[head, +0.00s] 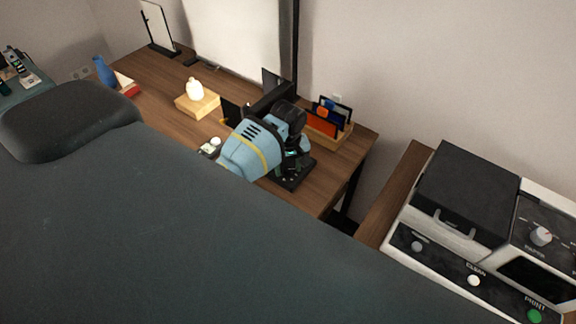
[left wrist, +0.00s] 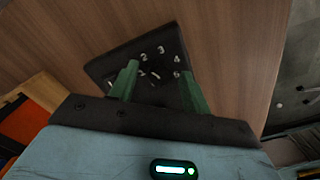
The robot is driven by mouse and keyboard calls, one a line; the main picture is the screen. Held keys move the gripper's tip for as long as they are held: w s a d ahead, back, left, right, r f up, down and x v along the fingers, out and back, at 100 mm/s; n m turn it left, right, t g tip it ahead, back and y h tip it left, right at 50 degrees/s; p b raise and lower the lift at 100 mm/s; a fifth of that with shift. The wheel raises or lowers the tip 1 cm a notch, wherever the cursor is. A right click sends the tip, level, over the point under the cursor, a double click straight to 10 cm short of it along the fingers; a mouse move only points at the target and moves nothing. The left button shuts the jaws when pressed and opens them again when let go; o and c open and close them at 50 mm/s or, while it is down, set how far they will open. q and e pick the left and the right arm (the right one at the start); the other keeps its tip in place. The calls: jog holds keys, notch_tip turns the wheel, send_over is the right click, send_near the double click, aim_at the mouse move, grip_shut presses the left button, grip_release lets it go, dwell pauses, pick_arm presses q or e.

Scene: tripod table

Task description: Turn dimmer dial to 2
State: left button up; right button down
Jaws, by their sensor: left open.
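The dimmer is a black plate lying on the brown wooden table. My right gripper is not in view.
A wooden organiser (head: 331,137) with orange and blue folders stands just behind the dimmer. A white jar (head: 196,91) sits on a wooden block (head: 197,106) to the left. A black-and-white machine with knobs (head: 466,197) stands at the right. Bare tabletop (head: 318,193) lies right of the dimmer.

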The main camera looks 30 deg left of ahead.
aim_at(288, 169)
pick_arm(q)
jog(key=shift+r, duration=3.9)
